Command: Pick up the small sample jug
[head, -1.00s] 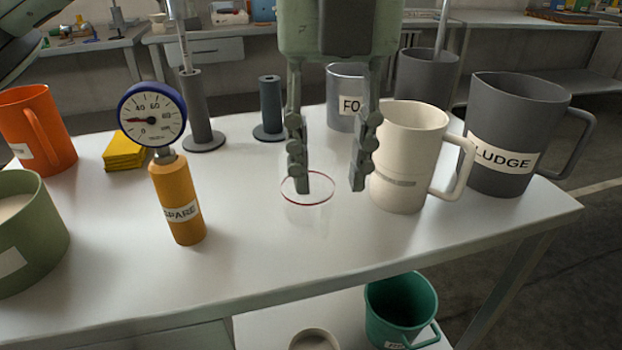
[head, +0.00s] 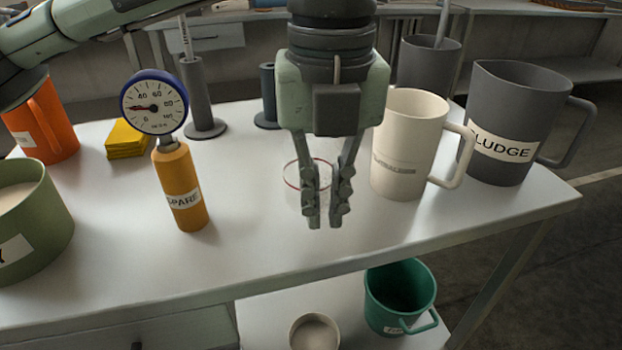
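A small clear vessel with a red rim (head: 290,182) stands on the table, faint and partly hidden behind my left gripper; it may be the sample jug, but I see no label on it. My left gripper (head: 324,222) points down in front of the vessel, its fingertips lower in the picture than the rim. Its fingers are close together with a narrow gap. I cannot tell whether they hold a clear part. A cream jug (head: 408,135) with an unreadable label and a handle on its right stands right of the gripper. My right gripper is out of view.
A grey SLUDGE jug (head: 510,110) stands at right. An orange SPARE cylinder with gauge (head: 180,190), yellow pads (head: 127,138), an orange jug (head: 48,125) and a green pot (head: 38,245) stand left. A green jug (head: 400,290) is on the lower shelf. The table front is clear.

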